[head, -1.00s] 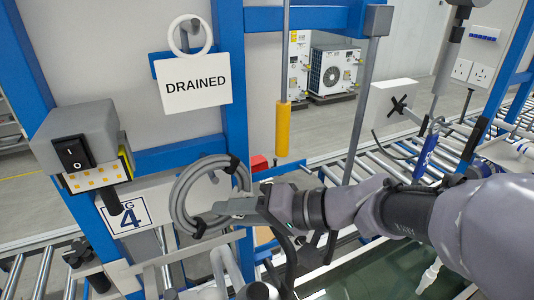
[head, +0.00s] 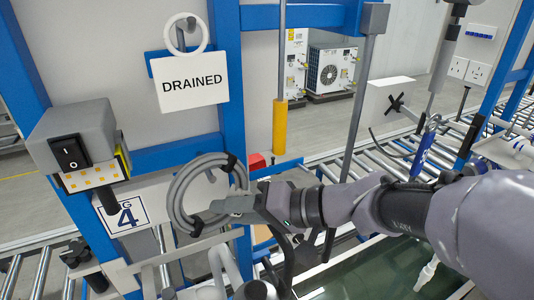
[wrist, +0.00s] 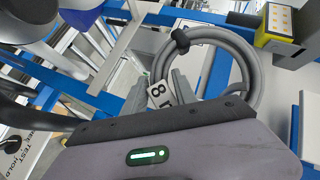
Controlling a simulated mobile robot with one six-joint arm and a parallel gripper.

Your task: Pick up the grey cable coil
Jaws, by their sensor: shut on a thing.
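The grey cable coil (head: 178,203) is a ring with black ties, upright in front of the white panel left of centre in the head view. It also shows in the wrist view (wrist: 252,82), with a black tie at its upper left. My gripper (head: 222,207) reaches in from the right and is shut on the lower right part of the coil. In the wrist view my gripper's fingers (wrist: 170,88) are at the coil's left side. I cannot tell whether a hook still bears the coil.
A grey switch box (head: 74,140) stands out left of the coil. A white DRAINED sign (head: 193,86) hangs above it on a blue frame (head: 231,100). A white label with a 4 (head: 124,215) is below left. A roller conveyor (head: 345,157) runs behind.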

